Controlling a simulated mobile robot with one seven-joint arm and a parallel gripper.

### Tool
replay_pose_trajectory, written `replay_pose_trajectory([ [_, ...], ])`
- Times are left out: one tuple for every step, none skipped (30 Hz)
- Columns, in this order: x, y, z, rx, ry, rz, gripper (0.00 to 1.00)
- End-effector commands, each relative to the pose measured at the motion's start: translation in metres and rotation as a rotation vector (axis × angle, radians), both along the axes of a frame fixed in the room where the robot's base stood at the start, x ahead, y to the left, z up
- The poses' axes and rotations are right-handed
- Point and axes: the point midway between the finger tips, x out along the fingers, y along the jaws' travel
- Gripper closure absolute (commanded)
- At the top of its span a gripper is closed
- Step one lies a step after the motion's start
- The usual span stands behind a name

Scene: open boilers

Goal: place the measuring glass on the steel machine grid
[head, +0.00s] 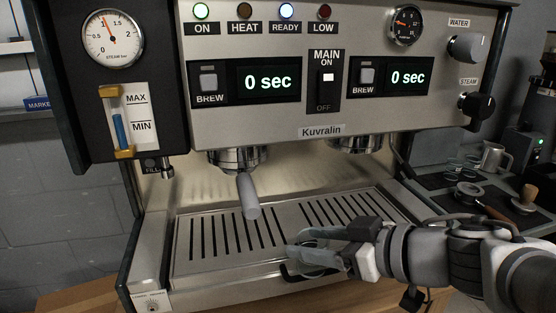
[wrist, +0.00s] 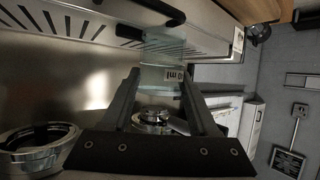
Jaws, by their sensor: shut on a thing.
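The steel machine grid (head: 283,216) is the slotted drip tray top under the two brew heads. It also shows in the wrist view (wrist: 104,36). My gripper (head: 310,251) is at the grid's front edge, right of centre, in the head view. It is shut on the measuring glass (head: 312,260), a clear glass partly hidden by the fingers. In the wrist view the glass (wrist: 163,62) sits between the fingertips, with dark markings on its side. It appears over or near the grid's front edge; I cannot tell whether it touches the grid.
A portafilter with a grey handle (head: 248,196) hangs from the left brew head, above the grid. The right brew head (head: 357,143) has no handle. A black drip tray handle (head: 300,275) is at the front. Cups and tools stand on the right counter (head: 440,181). The grid's left part is clear.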

Motion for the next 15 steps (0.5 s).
replay_pose_trajectory([
  [0.006,0.009,0.003,0.000,0.008,0.005,0.98],
  [0.010,0.014,0.003,-0.001,0.008,0.006,0.98],
  [0.015,0.019,0.005,0.000,0.008,0.006,0.98],
  [0.019,0.023,0.005,0.001,0.009,0.005,0.98],
  [0.023,0.028,0.005,0.001,0.008,0.005,0.98],
  [0.027,0.034,0.005,-0.001,0.011,0.005,0.98],
  [0.031,0.037,0.006,0.001,0.008,0.005,0.98],
  [0.034,0.040,0.006,0.001,0.009,0.003,0.98],
  [0.038,0.044,0.006,0.000,0.009,0.003,0.98],
  [0.041,0.048,0.006,0.000,0.009,0.004,0.98],
  [0.044,0.052,0.005,-0.001,0.011,0.003,0.98],
  [0.049,0.056,0.006,0.000,0.008,0.004,0.98],
  [0.052,0.059,0.006,0.000,0.007,0.003,0.98],
  [0.055,0.062,0.005,-0.001,0.008,0.003,0.98],
  [0.058,0.066,0.005,0.000,0.007,0.002,0.98],
])
